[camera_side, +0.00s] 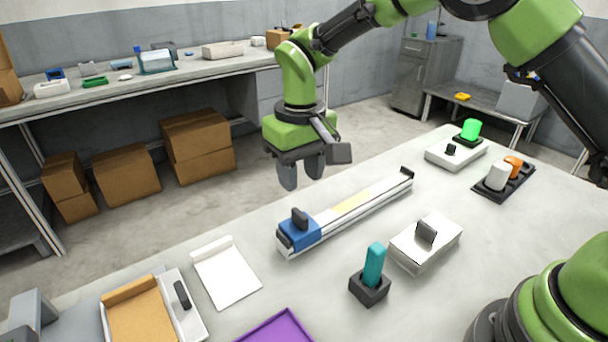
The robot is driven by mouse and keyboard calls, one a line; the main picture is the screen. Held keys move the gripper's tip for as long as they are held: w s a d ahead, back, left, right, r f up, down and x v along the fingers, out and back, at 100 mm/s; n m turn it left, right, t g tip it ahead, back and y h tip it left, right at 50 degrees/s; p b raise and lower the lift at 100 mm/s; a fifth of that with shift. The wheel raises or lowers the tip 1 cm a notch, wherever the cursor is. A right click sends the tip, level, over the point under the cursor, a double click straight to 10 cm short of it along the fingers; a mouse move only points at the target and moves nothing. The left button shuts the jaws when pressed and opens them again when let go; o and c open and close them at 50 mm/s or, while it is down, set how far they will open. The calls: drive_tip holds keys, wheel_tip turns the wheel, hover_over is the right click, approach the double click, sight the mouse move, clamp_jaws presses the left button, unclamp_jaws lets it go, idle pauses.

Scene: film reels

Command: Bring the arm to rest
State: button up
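My gripper (301,173) hangs above the far edge of the work table (400,306), fingers pointing down. Its two grey fingers stand apart with nothing between them. Below it and a little to the right lies a long rail (352,206) with a blue slider block (301,231) at its near left end. The gripper appears clear of the rail and touches nothing that I can see. The green arm reaches in from the upper right, and my base is at the lower right.
On the table are a white box (411,255) with a dark handle, a teal peg (374,266) in a dark holder, a purple tray (277,328), a white sheet-like plate (226,276), an open box (193,327), a green-lit button unit (471,130) and a dark rack (511,182).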

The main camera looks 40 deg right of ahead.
drive_tip(key=s+d+r+m+t, duration=0.1)
drive_tip(key=s+d+r, duration=0.15)
drive_tip(key=r, duration=0.25)
drive_tip(key=s+d+r+t+y, duration=0.1)
drive_tip(key=s+r, duration=0.2)
drive_tip(key=r, duration=0.1)
drive_tip(key=s+d+r+m+t, duration=0.1)
drive_tip(key=s+d+r, duration=0.15)
drive_tip(key=r, duration=0.25)
drive_tip(key=s+d+r+m+t, duration=0.1)
drive_tip(key=s+t, duration=0.1)
drive_tip(key=s, duration=0.5)
drive_tip(key=s+d+m+t+y, duration=0.1)
drive_tip(key=s+t, duration=0.1)
drive_tip(key=s, duration=0.5)
drive_tip(key=shift+s+d+r, duration=0.3)
drive_tip(key=shift+d+r, duration=0.1)
